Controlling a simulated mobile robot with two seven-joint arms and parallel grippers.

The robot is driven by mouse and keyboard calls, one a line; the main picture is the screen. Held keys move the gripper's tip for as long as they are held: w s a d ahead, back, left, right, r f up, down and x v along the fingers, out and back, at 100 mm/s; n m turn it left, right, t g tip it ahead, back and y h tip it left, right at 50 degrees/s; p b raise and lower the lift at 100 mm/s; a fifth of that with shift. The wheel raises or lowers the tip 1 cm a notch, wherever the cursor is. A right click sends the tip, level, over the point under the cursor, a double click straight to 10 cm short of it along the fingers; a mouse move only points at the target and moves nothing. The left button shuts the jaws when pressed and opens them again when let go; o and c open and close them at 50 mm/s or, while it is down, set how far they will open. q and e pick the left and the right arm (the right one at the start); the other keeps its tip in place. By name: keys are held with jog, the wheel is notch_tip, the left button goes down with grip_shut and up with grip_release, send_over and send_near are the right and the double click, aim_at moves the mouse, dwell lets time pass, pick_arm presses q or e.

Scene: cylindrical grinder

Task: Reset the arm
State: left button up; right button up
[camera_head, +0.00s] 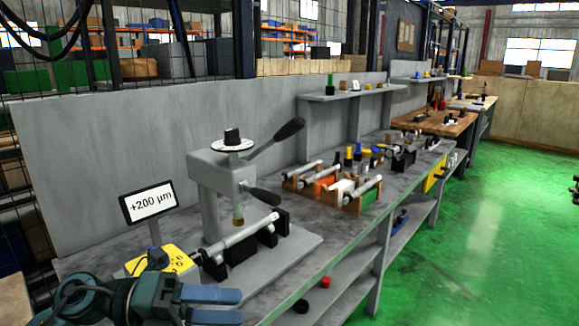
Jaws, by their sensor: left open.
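My left arm comes in at the lower left of the head view, and my left gripper (240,306) is at the bottom. Its two blue fingers point right and are apart, with nothing between them. It is in front of the grey workbench (285,295), close to a yellow box (177,262) with buttons, which my arm partly hides. My right arm and gripper do not show.
A grey press (212,185) with black levers stands on the bench, a light bar (240,232) lying on its black supports. A display reading "+200 µm" (150,203) stands left. Racks with bars (335,190) stand farther back.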

pick_arm(q)
jog(key=s+a+f+n+t+y+p, duration=0.1)
jog(key=a+f+n+t+y+p, duration=0.15)
jog(key=f+n+t+y, duration=1)
jog(key=s+a+f+n+t+h+p, duration=0.1)
jog(key=a+f+n+t, duration=0.35)
jog(key=n, duration=1.65)
jog(key=s+d+f+n+g+y, duration=0.2)
jog(key=s+f+n+g, duration=0.1)
jog(key=s+f+g, duration=0.4)
notch_tip(320, 180, down, 3)
jog(key=shift+s+d+f+g, duration=0.2)
jog(key=shift+s+g, duration=0.1)
jog(key=shift+s, duration=0.5)
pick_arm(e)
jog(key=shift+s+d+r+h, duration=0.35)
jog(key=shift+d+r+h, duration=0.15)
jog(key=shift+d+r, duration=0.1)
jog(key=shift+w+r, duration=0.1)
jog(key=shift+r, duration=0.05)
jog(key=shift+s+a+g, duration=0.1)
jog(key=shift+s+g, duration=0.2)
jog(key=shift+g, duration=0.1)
pick_arm(q)
jog(key=shift+w+r, duration=0.1)
